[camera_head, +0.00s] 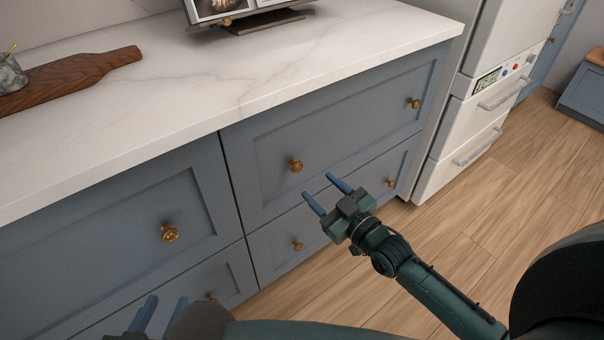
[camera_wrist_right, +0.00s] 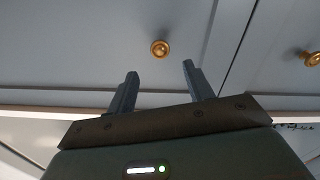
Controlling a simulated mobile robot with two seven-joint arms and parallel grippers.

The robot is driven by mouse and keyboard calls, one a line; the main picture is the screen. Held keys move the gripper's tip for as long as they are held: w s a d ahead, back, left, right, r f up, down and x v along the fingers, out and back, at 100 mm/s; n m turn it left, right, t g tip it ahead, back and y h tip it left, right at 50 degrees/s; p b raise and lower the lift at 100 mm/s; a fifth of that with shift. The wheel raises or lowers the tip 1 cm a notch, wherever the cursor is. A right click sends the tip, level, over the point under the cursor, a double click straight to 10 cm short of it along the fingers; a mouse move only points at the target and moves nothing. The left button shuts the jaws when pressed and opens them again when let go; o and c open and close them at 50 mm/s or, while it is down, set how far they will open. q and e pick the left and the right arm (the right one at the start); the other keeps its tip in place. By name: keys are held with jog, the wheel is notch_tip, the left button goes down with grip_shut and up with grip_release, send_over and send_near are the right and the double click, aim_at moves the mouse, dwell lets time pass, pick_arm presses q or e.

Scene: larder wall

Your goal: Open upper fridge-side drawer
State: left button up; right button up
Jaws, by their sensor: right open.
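The upper fridge-side drawer (camera_head: 345,135) is a blue-grey panel under the counter, shut flush, with brass knobs at left (camera_head: 296,166) and right (camera_head: 414,103). My right gripper (camera_head: 316,186) is open and empty in front of the drawers, just below and right of the left knob in the head view. In the right wrist view a brass knob (camera_wrist_right: 160,48) lies beyond the open fingertips (camera_wrist_right: 160,68), between them sideways and apart from them. My left gripper (camera_head: 167,299) is at the bottom left edge, fingers apart, partly hidden by my arm.
A lower drawer (camera_head: 340,210) sits below, and more drawers (camera_head: 110,240) stand to the left, all shut. The white fridge (camera_head: 470,125) stands at right. The marble counter (camera_head: 250,80) overhangs above, holding a wooden board (camera_head: 80,70) and a tablet stand (camera_head: 262,22). Wooden floor at right is open.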

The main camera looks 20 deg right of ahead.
aim_at(299, 168)
jog(key=b+x, duration=0.1)
jog(key=x, duration=0.6)
jog(key=shift+w+f, duration=0.1)
jog(key=shift+w, duration=0.05)
jog(key=shift+c, duration=0.4)
grip_shut()
